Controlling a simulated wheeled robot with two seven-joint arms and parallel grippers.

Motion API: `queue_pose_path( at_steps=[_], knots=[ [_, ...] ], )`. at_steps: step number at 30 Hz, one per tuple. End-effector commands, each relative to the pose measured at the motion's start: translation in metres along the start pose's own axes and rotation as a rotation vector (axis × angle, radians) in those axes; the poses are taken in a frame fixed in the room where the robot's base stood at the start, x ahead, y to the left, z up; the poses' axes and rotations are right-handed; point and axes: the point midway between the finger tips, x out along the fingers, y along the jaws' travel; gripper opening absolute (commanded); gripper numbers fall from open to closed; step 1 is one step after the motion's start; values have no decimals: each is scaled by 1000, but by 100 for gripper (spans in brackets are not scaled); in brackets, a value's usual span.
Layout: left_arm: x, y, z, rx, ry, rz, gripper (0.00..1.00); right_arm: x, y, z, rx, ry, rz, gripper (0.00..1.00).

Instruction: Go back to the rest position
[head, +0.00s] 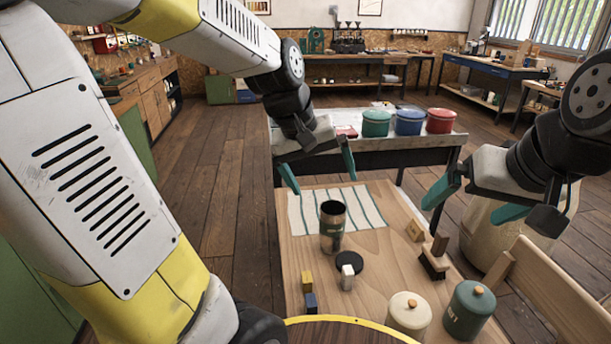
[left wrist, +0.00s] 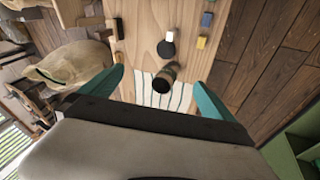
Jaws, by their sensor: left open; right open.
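My left gripper (head: 319,172) is open and empty above the far part of the wooden table (head: 390,265), over a striped cloth. Its teal fingers also show apart in the left wrist view (left wrist: 162,88). My right gripper (head: 468,205) is open and empty above the right side of the table, near a large pale sack. A dark open canister (head: 333,228) stands on the near edge of the striped cloth (head: 364,208), below my left gripper and apart from it; it also shows in the left wrist view (left wrist: 167,76).
A black disc (head: 349,262), small blocks (head: 307,283), a brush (head: 433,262), a cream jar (head: 408,314) and a green jar (head: 468,309) stand on the table. Behind, a bench holds green, blue and red pots (head: 408,121). The pale sack (head: 505,235) is at right. Wooden floor lies clear at left.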

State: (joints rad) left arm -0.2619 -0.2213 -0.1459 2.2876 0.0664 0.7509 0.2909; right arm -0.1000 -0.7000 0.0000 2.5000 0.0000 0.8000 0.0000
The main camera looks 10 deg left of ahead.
Motion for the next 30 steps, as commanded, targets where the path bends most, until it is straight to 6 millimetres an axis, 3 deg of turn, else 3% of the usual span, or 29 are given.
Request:
queue_pose_path(
  at_steps=[3,10,16,30],
  knots=[
    [-35,-12,24,105,78,12,100,0,0,0,0,0,0,98],
    [-70,-31,62,279,194,-21,100,0,0,0,0,0,0,98],
    [-77,-37,76,338,229,-45,100,0,0,0,0,0,0,98],
    [-78,-37,76,340,231,-45,100,0,0,0,0,0,0,98]
  ],
)
